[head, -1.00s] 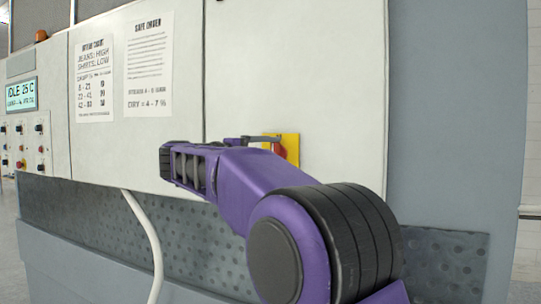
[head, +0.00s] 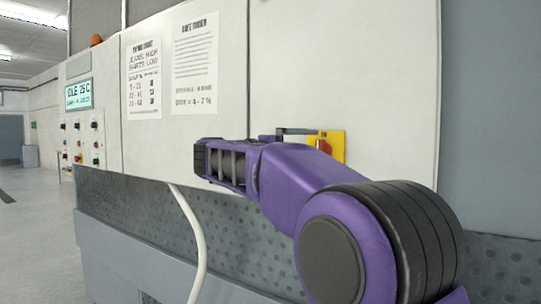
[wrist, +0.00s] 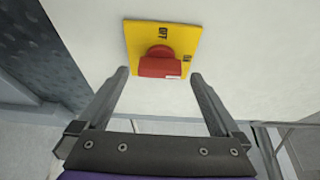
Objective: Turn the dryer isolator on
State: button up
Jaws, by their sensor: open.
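The dryer isolator is a red rotary handle (wrist: 160,65) on a square yellow plate (wrist: 188,38), fixed to a pale panel. The plate carries dark lettering, one word of which looks like OFF. In the head view, the yellow plate (head: 339,146) shows just behind my arm, with the red handle (head: 323,146) partly hidden. My gripper (wrist: 158,85) is open and empty. Its two fingers point at the plate, one on each side of the red handle in the wrist view. The fingertips appear short of the handle, with no contact visible.
A control panel with knobs (head: 84,142) and a lit display (head: 78,94) reading IDLE is at the left. Two printed notices (head: 195,65) hang on the cabinet. A white hose (head: 190,235) runs down in front. Open floor (head: 35,220) lies at the far left.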

jog(key=v, duration=1.4)
jog(key=shift+s+a+p, duration=0.15)
jog(key=shift+a+p, duration=0.2)
jog(key=shift+a, duration=0.05)
